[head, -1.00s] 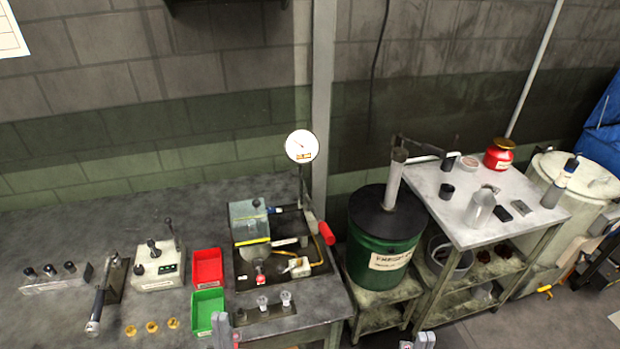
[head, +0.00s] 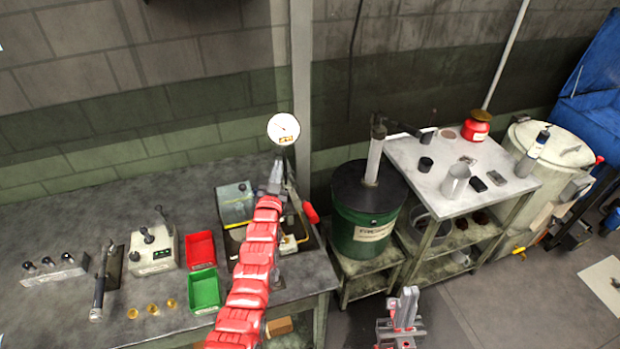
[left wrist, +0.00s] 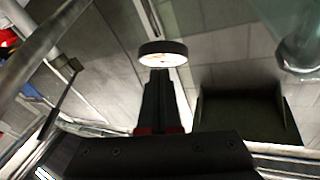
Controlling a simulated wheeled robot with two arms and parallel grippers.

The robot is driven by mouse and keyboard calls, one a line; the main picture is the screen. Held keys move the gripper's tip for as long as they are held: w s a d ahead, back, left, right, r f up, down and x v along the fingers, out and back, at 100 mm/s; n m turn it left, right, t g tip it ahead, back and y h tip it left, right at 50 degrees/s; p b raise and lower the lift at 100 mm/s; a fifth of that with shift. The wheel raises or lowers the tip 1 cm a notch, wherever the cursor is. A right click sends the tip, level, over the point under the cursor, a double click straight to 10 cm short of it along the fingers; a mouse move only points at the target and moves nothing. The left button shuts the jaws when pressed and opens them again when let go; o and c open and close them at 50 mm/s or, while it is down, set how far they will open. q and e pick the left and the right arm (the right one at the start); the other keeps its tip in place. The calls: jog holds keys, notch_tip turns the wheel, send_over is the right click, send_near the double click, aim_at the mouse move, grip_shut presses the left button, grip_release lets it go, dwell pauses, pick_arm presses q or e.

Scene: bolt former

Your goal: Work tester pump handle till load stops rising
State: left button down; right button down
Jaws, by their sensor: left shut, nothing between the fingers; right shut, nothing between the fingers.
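The load tester stands at the right end of the bench, with a round white gauge (head: 283,129) on a post and a clear box (head: 236,202). The pump handle's red grip (head: 311,212) sticks out at its right side. My left gripper (head: 276,170) is shut and empty over the tester, below the gauge and left of the red grip, apart from the grip. In the left wrist view its dark fingers (left wrist: 160,98) point at a round dial (left wrist: 163,53). My arm hides part of the tester. My right gripper (head: 408,305) is shut and empty in front of the drum stand.
Red bin (head: 201,249) and green bin (head: 204,289) sit left of my arm. A green drum (head: 364,232) and a white-topped table (head: 450,170) stand right of the bench.

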pick_arm(q)
jog(key=w+d+f+m+g+h, duration=0.15)
jog(key=w+d+m+g, duration=0.35)
jog(key=d+g, duration=0.5)
jog(key=s+r+m+g+y, duration=0.25)
jog(key=s+r+g, duration=0.2)
jog(key=s, duration=0.45)
jog(key=s+r+m+g+y, duration=0.1)
jog(key=s+r+m+g, duration=0.2)
jog(key=s+g, duration=0.35)
jog(key=shift+t, duration=0.8)
jog(key=f+b, duration=0.1)
jog(key=f, duration=0.2)
jog(key=s+f+b, duration=0.1)
jog(key=f, duration=0.1)
jog(key=shift+s+a+f, duration=0.1)
jog(key=shift+a+f, duration=0.05)
jog(key=shift+f, duration=0.25)
jog(key=shift+f, duration=0.1)
